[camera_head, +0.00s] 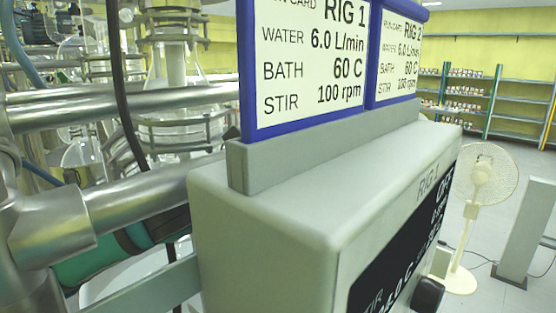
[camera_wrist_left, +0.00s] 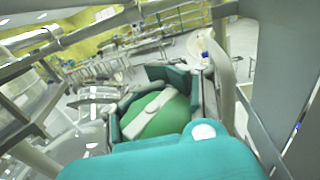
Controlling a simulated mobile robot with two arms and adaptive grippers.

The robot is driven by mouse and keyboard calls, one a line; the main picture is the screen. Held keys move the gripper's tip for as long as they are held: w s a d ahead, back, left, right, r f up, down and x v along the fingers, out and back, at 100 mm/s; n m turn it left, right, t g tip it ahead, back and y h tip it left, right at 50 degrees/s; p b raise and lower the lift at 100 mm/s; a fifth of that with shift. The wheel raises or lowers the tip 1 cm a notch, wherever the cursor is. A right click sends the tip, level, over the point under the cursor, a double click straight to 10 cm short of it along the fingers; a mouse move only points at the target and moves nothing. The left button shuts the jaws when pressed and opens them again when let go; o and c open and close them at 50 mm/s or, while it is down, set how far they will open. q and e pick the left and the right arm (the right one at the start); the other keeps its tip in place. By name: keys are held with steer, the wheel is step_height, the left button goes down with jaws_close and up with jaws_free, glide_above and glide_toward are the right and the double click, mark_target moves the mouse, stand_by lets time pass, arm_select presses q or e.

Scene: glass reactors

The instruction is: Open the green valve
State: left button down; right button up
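A rounded green part with a pale flat bar across it, which looks like the green valve (camera_wrist_left: 155,115), is in the middle of the left wrist view. Dark teal parts edge it on the left, at the back and on the right. The teal body in the foreground of that view looks like my left gripper; it hides the valve's near side. Whether the fingers touch the valve or are closed is unclear. In the head view, a teal and dark green part shows low at the left, partly hidden by metal tubes; I cannot tell what it is. My right gripper is not in view.
A grey control box (camera_head: 265,215) marked RIG 1, topped by blue-framed run cards (camera_head: 305,65), blocks the middle of the head view. Glassware (camera_head: 180,75) and metal tubes crowd the left. A white fan (camera_head: 480,195) and shelves stand at the right.

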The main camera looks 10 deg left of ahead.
arm_select(q)
steer(key=shift+w+a+f+n+t+y, duration=0.1)
steer(key=shift+a+f+n+t+y, duration=0.2)
steer(key=shift+n+y, duration=1.05)
steer(key=shift+w+a+r+n+t+y, duration=0.1)
steer(key=shift+a+n+y, duration=0.5)
steer(key=shift+y, duration=1.3)
steer(key=shift+a+f+n+t+y, duration=0.2)
steer(key=shift+n+y, duration=0.95)
steer(key=shift+y, duration=0.5)
steer(key=shift+a+f+n+y, duration=0.1)
steer(key=shift+n+y, duration=0.2)
steer(key=shift+y, duration=0.1)
steer(key=c, duration=1.3)
jaws_free()
steer(key=shift+s+a+r, duration=0.15)
steer(key=shift+s+r, duration=0.2)
steer(key=shift+s, duration=0.1)
steer(key=o, duration=0.3)
steer(key=shift+r, duration=0.1)
steer(key=shift+o, duration=0.2)
steer(key=shift+w, duration=0.2)
